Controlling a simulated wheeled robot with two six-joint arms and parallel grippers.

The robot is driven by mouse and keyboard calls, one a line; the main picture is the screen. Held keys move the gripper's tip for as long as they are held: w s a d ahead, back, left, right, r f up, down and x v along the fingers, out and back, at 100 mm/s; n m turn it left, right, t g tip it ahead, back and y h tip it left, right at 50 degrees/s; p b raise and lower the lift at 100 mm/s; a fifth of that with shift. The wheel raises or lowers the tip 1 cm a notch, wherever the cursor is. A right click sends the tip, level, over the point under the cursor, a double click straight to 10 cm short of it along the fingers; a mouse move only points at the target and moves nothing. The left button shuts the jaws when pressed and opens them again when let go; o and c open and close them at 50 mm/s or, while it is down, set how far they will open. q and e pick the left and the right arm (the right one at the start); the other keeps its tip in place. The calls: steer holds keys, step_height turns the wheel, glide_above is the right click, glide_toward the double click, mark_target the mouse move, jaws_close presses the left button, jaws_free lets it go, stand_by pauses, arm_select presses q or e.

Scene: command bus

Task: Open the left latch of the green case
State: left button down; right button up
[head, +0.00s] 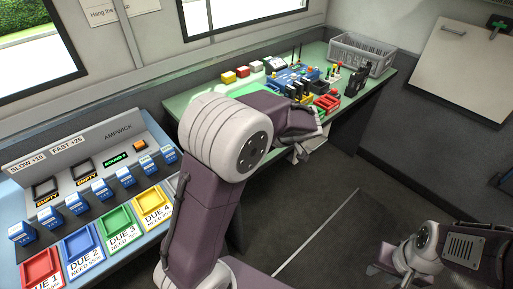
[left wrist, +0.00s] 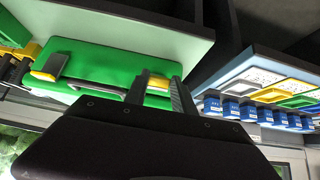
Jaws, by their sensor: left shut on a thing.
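The green case (left wrist: 105,62) shows in the left wrist view, with a dark grey handle (left wrist: 95,88) along its side. This view is turned about, with the window side at the bottom. One latch, grey with yellow (left wrist: 50,66), sits clear of the gripper. The left latch, showing yellow (left wrist: 158,81), lies between the fingers of my left gripper (left wrist: 157,93), which is shut on it. Whether this latch is raised is hidden.
The green bench (head: 180,103) carries coloured blocks (head: 242,72), a blue unit (head: 290,78), red trays (head: 327,102) and a grey crate (head: 362,54). A dispenser panel (head: 105,135) with coloured trays stands at left. The floor (head: 345,225) between bench and right arm is clear.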

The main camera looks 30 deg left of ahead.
arm_select(q)
steer(key=c, duration=1)
jaws_free()
steer(key=shift+c, duration=0.2)
steer(key=p+v, duration=0.1)
steer(key=v, duration=0.8)
